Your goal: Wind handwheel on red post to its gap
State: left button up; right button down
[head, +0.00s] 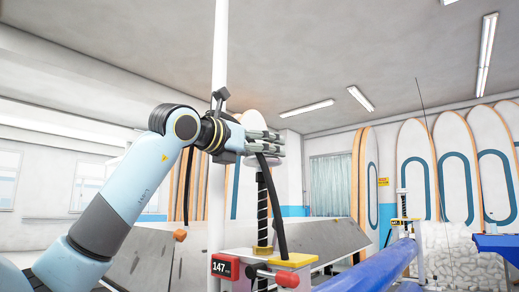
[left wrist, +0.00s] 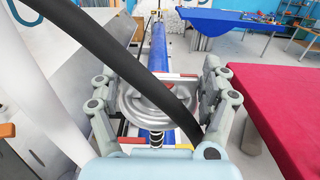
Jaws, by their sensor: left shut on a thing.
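In the head view my left gripper (head: 272,144) is at the top of a dark threaded screw (head: 262,205), and hides most of the wheel. Below the screw are a yellow block (head: 292,261), a red knob (head: 287,279) and a red display (head: 225,267) reading 147. A black hose (left wrist: 95,45) crosses in front of the wheel. My right gripper is out of view.
A white pole (head: 219,60) stands close beside my left wrist. A long blue roll (head: 375,268) runs away at right, with a second screw post (head: 402,215) beyond. A red table (left wrist: 285,110) is at right in the left wrist view. Boards line the wall.

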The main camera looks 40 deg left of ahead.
pick_arm(q)
jog(key=shift+a, duration=0.1)
jog(key=shift+c, duration=0.2)
